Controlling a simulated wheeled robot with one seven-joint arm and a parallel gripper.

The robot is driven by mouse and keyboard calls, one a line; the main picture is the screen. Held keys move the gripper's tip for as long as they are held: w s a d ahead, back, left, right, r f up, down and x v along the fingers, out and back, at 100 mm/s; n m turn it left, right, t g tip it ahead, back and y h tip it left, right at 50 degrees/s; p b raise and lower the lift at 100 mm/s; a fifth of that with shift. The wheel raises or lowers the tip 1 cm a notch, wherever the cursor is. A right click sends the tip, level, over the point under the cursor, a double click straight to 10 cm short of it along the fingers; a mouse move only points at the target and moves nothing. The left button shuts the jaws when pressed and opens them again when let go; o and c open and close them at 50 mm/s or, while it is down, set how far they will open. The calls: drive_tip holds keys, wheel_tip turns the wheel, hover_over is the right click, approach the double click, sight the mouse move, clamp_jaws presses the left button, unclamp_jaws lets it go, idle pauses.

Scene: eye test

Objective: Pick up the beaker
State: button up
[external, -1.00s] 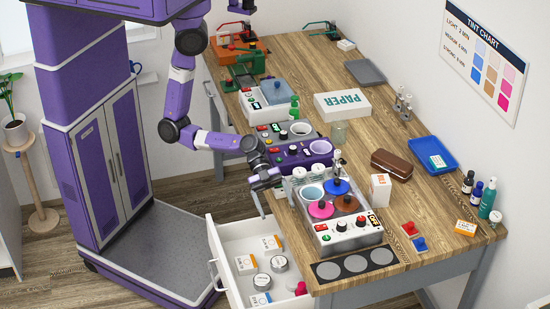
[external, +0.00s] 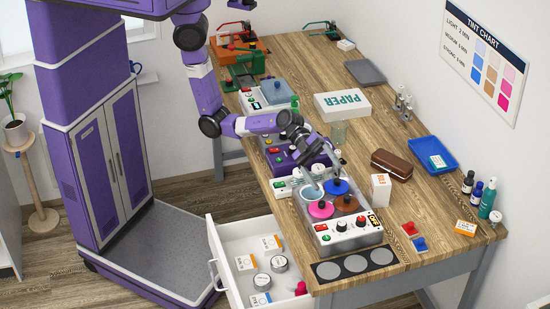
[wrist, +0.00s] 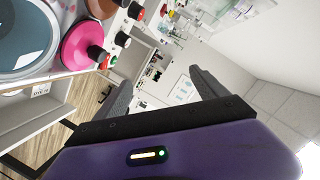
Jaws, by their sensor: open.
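The beaker (external: 338,131) is a clear, greenish glass that stands upright on the wooden worktop, behind the purple-fronted unit, in the external view. My gripper (external: 332,161) is in front of it, over the near end of that unit and close to the jars. It is apart from the beaker. In the wrist view both fingers of my gripper (wrist: 162,92) stand wide apart with nothing between them. I cannot make out the beaker in the wrist view.
A steel unit (external: 350,237) with blue, pink and brown round tops stands in front. A PAPER box (external: 342,104) lies behind. An open drawer (external: 237,245) juts out at front.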

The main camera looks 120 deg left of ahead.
drive_tip(key=w+a+f+m+g+y+b, duration=0.2)
drive_tip(key=w+a+m+g, duration=0.15)
drive_tip(key=a+m, duration=0.4)
drive_tip(key=m+g+y+b, duration=0.3)
drive_tip(key=m+g+y, duration=0.1)
drive_tip(key=g+y, duration=0.35)
hover_over(340, 132)
drive_tip(key=w+a, duration=0.3)
drive_tip(key=w, duration=0.1)
wheel_tip(340, 132, down, 5)
drive_tip(key=s, duration=0.2)
drive_tip(key=s+f, duration=0.1)
drive_tip(key=shift+a+n+g+p, duration=0.3)
drive_tip(key=shift+a+n, duration=0.05)
drive_tip(key=shift+s+f+n+g+p, duration=0.3)
drive_tip(key=shift+s+f+g, duration=0.2)
drive_tip(key=shift+s+f, duration=0.75)
drive_tip(key=shift+d+f+p, duration=0.2)
drive_tip(key=shift+f+p, duration=0.25)
drive_tip(key=shift+f, duration=1.05)
drive_tip(key=shift+d+f+p, duration=0.15)
drive_tip(key=shift+f+p, duration=0.25)
drive_tip(key=shift+f, duration=1.05)
drive_tip(key=shift+w, duration=0.1)
drive_tip(key=c, duration=1.3)
